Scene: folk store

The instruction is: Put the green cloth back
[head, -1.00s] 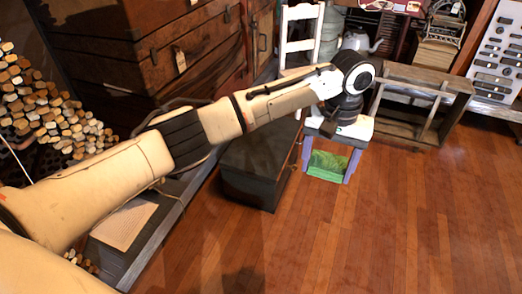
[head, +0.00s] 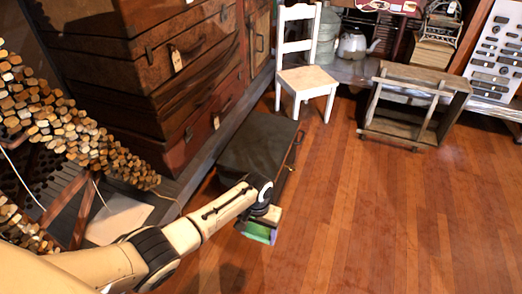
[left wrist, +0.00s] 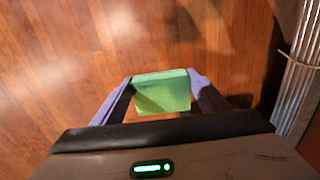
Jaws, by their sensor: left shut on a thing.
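The green cloth (head: 257,234) shows as a small flat green patch at the end of my left arm in the head view. In the left wrist view the green cloth (left wrist: 162,95) looks like a folded, boxy piece, between the two purple-edged fingers. My left gripper (head: 261,227) is shut on it and holds it in front of the dark chest, over the wooden floor. The gripper partly hides the cloth in the head view. My right gripper is not in view.
A dark low chest (head: 250,148) stands just behind my left gripper. A white chair (head: 306,78) and a wooden rack (head: 408,105) stand farther back. Stacked brown trunks (head: 150,65) and a log pile (head: 60,115) fill the left. The floor (head: 390,220) on the right is clear.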

